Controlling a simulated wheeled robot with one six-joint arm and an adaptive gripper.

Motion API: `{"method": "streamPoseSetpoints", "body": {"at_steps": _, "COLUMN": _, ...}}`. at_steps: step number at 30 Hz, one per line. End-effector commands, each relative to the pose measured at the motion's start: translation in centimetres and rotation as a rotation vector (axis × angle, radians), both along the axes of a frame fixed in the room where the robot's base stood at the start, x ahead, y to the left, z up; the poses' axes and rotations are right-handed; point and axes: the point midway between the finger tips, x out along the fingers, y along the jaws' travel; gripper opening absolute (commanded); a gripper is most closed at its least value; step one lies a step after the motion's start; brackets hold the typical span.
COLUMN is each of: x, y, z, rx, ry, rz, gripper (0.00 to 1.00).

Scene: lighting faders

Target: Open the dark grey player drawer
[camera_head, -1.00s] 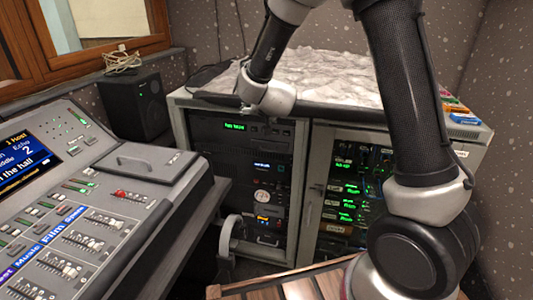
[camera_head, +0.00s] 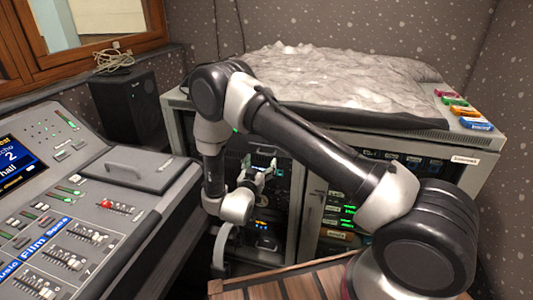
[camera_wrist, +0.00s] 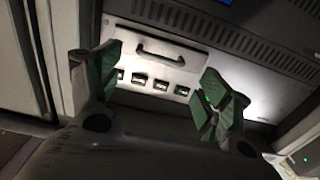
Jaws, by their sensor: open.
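In the wrist view, a rack panel (camera_wrist: 160,68) with a black bar handle (camera_wrist: 174,50) and a row of several small square windows faces my gripper (camera_wrist: 155,78). It looks pale under bright light and flush with the rack; I cannot tell for sure that it is the dark grey player drawer. My gripper is open and empty, its green-padded fingers spread on either side of the panel, apart from the handle. In the head view my gripper (camera_head: 258,171) is in front of the left rack bay, where my arm hides much of the equipment.
The grey rack cabinet (camera_head: 304,205) has a glass-fronted right bay with green lights.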

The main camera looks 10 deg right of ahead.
Motion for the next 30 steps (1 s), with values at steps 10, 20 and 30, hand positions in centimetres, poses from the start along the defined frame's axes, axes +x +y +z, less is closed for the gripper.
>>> {"method": "streamPoseSetpoints", "body": {"at_steps": 10, "x": 4.9, "y": -2.8, "z": 0.1, "rx": 0.002, "ry": -0.001, "rz": -0.002, "gripper": 0.78}}
{"method": "streamPoseSetpoints", "body": {"at_steps": 20, "x": 6.4, "y": -3.5, "z": 0.1, "rx": 0.002, "ry": 0.001, "rz": 0.001, "gripper": 0.78}}
{"method": "streamPoseSetpoints", "body": {"at_steps": 30, "x": 6.3, "y": -3.5, "z": 0.1, "rx": 0.001, "ry": 0.0, "rz": 0.0, "gripper": 0.38}}
